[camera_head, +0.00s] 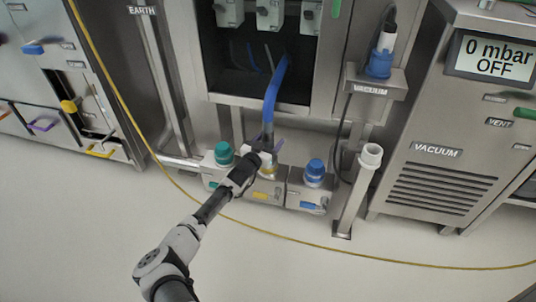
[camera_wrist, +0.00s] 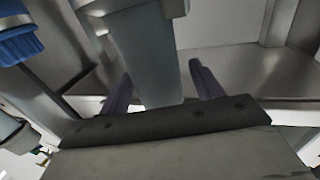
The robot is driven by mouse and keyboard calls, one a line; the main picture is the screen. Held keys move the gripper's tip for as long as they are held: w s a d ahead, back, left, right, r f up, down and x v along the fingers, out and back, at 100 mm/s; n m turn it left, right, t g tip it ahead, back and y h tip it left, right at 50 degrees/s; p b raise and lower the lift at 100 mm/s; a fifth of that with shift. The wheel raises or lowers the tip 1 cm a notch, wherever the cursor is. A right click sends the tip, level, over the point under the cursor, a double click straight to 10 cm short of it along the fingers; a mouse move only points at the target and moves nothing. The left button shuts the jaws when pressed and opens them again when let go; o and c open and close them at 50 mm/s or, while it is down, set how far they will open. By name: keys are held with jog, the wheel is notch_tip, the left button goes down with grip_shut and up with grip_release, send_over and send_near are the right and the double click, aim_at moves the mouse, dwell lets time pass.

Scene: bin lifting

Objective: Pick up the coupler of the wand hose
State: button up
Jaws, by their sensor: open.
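A thick blue hose (camera_head: 275,90) hangs down out of the dark cabinet opening in the head view. Its lower end runs behind or into my gripper (camera_head: 267,146), so I cannot make out a coupler on it. My gripper is just above the middle of three grey boxes (camera_head: 267,190), which has a yellow label. In the wrist view the two purple fingers of my gripper (camera_wrist: 162,85) stand apart, with a grey upright piece (camera_wrist: 152,55) between or beyond them. I cannot tell whether they touch it.
A green cap (camera_head: 223,153) and a blue cap (camera_head: 315,170) sit on the side boxes. A white-topped pipe (camera_head: 369,157) stands right of them. A blue connector (camera_head: 380,62) sits in the VACUUM holder. A yellow line (camera_head: 310,242) crosses the floor, which is open in front.

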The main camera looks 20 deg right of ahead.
jog(key=shift+w+d, duration=0.4)
jog(key=c, duration=1.3)
jog(key=shift+o, duration=0.2)
notch_tip(320, 180, up, 10)
jog(key=p, duration=0.3)
jog(key=shift+r, duration=0.1)
